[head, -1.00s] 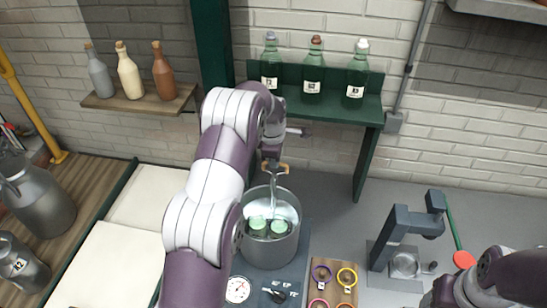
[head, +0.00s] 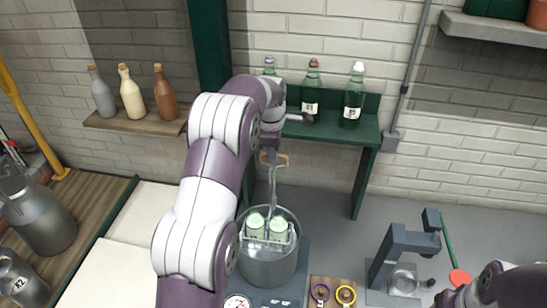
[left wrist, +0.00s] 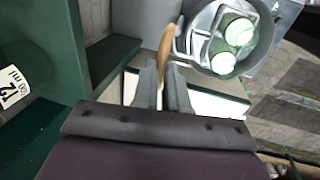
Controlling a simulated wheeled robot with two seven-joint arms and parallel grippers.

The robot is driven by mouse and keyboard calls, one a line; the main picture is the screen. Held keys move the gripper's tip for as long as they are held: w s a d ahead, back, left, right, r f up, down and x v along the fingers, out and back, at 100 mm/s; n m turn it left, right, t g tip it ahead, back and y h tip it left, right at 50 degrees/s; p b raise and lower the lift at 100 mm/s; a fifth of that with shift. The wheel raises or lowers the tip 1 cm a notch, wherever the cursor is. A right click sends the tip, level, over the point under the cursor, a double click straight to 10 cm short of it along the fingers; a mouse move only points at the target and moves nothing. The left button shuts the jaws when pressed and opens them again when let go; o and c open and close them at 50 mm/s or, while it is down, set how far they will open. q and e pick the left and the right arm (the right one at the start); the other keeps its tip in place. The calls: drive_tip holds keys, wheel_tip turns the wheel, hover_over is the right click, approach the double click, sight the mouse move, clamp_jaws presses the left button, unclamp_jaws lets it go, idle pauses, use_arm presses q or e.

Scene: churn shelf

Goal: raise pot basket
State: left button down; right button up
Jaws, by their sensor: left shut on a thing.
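The steel pot (head: 268,266) stands on a dark grey base in the middle of the head view. The wire basket (head: 293,237) holds two pale green jars (head: 256,224) near the level of the pot's rim, with its lower part still inside the pot. Its tall handle rises to a wooden grip (head: 283,158). My left gripper (head: 271,157) is shut on this grip above the pot. In the left wrist view the fingers (left wrist: 163,90) close around the wooden grip (left wrist: 166,42), and the jars (left wrist: 238,32) show beyond. My right gripper is out of sight; only its arm shows at lower right.
A green shelf (head: 335,129) with several green bottles is behind the left gripper. A wooden shelf (head: 150,124) with three bottles is on the left wall. A grey press-like stand (head: 384,262) is right of the pot. Coloured rings (head: 345,295) lie on a board in front.

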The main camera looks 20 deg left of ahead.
use_arm(q)
drive_tip(key=shift+r, duration=0.25)
drive_tip(key=c, duration=1.2)
unclamp_jaws()
drive_tip(key=shift+a, duration=0.1)
drive_tip(key=shift+o, duration=0.2)
drive_tip(key=shift+a+f, duration=0.1)
